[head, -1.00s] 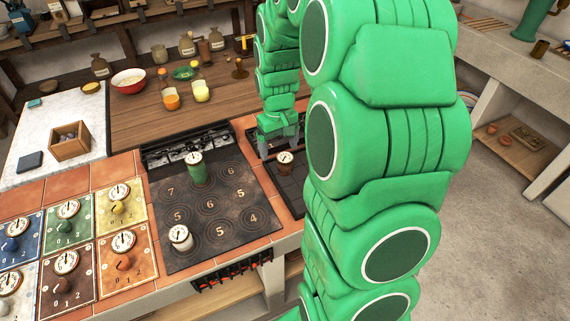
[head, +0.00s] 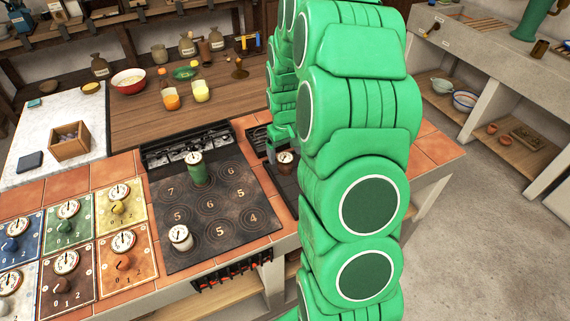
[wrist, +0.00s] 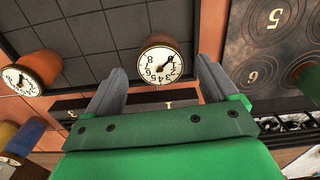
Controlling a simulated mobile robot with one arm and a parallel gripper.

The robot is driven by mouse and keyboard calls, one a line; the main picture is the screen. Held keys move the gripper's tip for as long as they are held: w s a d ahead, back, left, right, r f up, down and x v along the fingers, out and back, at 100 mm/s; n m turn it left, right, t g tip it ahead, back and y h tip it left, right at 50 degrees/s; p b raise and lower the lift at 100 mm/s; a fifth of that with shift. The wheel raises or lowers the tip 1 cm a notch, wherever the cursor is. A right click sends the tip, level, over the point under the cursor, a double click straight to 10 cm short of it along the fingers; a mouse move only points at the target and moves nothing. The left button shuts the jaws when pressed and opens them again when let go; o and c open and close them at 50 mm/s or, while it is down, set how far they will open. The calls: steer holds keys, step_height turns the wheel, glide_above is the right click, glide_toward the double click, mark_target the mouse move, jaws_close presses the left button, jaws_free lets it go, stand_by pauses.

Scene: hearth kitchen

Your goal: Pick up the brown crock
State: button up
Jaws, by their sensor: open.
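The brown crock (head: 285,168) has a white numbered dial on top and stands on the dark slab right of the hob in the head view. In the wrist view the brown crock (wrist: 161,42) is just beyond and between the fingertips, dial facing the camera. My gripper (wrist: 160,68) is open, with one grey finger to each side of the crock. I see no clear contact. In the head view my gripper (head: 273,150) is beside the crock and mostly hidden by my arm.
A green crock (head: 199,172) and a white one (head: 181,238) stand on the hob (head: 215,212). In the wrist view an orange-brown dial-topped crock (wrist: 38,68) and a blue one (wrist: 22,137) lie to the left. A wooden counter (head: 225,108) holds bowls and jars.

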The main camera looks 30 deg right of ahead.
mark_target(285, 157)
steer(key=f, duration=0.4)
steer(key=shift+s+f, duration=0.25)
steer(key=shift+s, duration=0.05)
steer(key=c, duration=1.3)
